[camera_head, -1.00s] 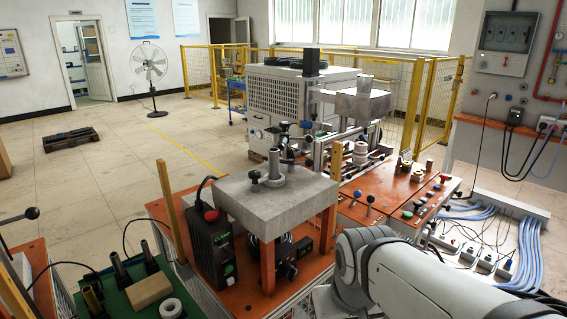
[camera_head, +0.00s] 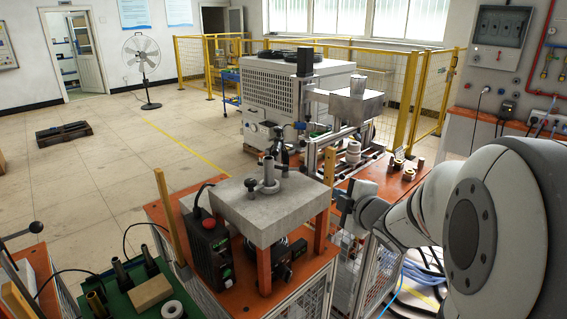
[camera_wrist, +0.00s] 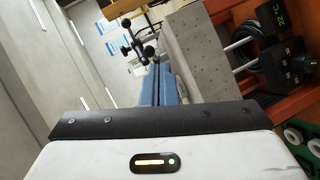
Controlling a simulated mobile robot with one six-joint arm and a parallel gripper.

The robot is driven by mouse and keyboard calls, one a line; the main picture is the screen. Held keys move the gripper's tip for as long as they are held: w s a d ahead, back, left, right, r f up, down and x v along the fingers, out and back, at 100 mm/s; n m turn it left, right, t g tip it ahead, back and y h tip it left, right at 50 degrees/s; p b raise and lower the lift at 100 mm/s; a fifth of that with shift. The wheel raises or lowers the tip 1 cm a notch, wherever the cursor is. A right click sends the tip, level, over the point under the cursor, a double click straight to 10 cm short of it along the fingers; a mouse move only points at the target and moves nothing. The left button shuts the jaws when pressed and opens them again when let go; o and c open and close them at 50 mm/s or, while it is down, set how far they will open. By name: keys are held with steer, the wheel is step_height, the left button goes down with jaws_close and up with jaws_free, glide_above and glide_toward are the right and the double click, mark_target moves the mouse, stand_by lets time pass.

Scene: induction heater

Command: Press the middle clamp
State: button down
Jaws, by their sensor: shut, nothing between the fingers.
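The clamp hardware with black knobs (camera_head: 280,145) stands just behind the grey block in the head view. A smaller black-knobbed fitting (camera_head: 251,184) stands on the block beside an upright metal cylinder (camera_head: 268,172). I cannot tell for certain which is the middle clamp. In the wrist view, black-knobbed clamp parts (camera_wrist: 140,46) show just beyond the fingertips, apparently apart from them. My gripper (camera_wrist: 157,70) has its blue fingers shut and empty. In the head view my gripper (camera_head: 343,197) is right of the grey block, partly hidden by a wooden post.
The grey block (camera_head: 245,208) rests on orange legs over a bench; its side (camera_wrist: 200,50) is close right of my fingers in the wrist view. A wooden post (camera_head: 327,178) stands near my gripper. A black control box (camera_head: 208,250) stands under the block's left end.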

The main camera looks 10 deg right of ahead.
steer(key=shift+s+a+r+n+y+p, duration=0.1)
steer(key=shift+a+r+n+y, duration=0.25)
steer(key=shift+n+y, duration=0.45)
steer(key=shift+a+r+n+y+p, duration=0.2)
steer(key=shift+a+n+y, duration=0.2)
steer(key=shift+n+y, duration=0.4)
steer(key=shift+s+a+r+n+y+p, duration=0.1)
steer(key=shift+a+r+n+y, duration=0.25)
steer(key=shift+n+y, duration=0.45)
steer(key=shift+f, duration=0.1)
steer(key=p+x, duration=0.2)
steer(key=x, duration=0.7)
steer(key=shift+w+a, duration=0.15)
steer(key=shift+w, duration=0.2)
steer(key=w+p, duration=0.1)
steer(key=w+d, duration=0.1)
steer(key=w, duration=0.1)
steer(key=shift+f+p, duration=0.25)
steer(key=shift+p, duration=0.1)
steer(key=shift+w+f, duration=0.2)
steer(key=shift+w, duration=0.35)
steer(key=shift+d, duration=0.1)
